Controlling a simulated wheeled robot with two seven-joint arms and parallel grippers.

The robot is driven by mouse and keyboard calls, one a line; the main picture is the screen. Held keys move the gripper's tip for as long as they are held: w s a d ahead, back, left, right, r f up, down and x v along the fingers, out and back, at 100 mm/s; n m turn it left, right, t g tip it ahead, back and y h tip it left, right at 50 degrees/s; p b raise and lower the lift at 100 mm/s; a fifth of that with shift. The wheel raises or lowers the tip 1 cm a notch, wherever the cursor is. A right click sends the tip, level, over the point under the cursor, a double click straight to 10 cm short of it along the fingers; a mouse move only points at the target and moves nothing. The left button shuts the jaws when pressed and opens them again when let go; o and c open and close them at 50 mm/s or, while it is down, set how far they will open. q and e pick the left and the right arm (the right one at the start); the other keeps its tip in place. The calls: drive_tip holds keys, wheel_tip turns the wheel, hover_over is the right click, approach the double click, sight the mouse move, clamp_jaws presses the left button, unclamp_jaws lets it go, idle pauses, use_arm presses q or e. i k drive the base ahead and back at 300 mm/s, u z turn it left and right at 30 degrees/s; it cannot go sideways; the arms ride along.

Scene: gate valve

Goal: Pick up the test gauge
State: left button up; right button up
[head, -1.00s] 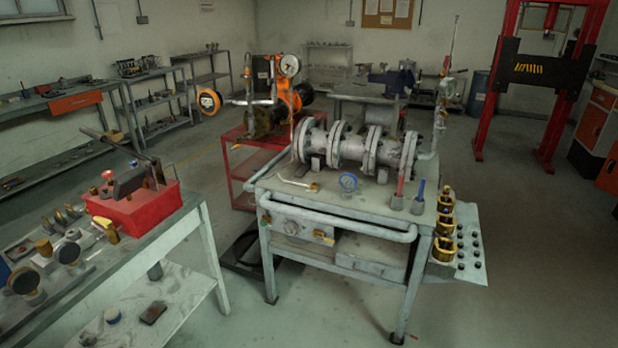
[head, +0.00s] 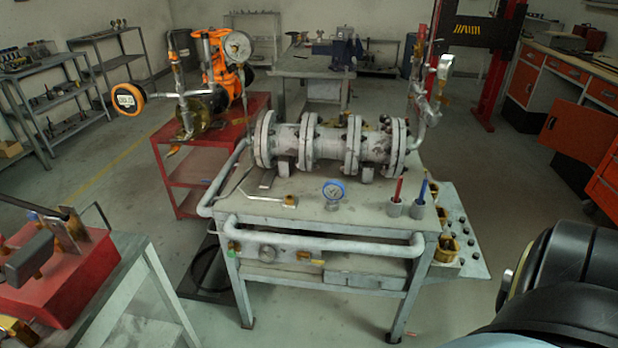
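A small round gauge with a blue rim and white face (head: 333,190) sits on the grey workbench (head: 300,212) near its front edge, in front of the flanged pipe assembly. A larger white-faced gauge (head: 237,46) is on the orange equipment behind, at the left. I cannot tell from a label which one is the test gauge. A dark part of my own arm fills the lower right corner, well apart from the bench. Neither gripper shows.
The flanged pipe (head: 335,145) takes up the back of the bench. Red and blue handled tools stand in small holders (head: 407,208) right of the blue gauge. A tube rail (head: 320,237) runs along the bench front. A side bench with a red box (head: 60,275) is at lower left.

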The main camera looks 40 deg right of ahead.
sight(333, 191)
drive_tip(key=z, duration=0.55)
drive_tip(key=i, duration=1)
drive_tip(key=z, duration=0.65)
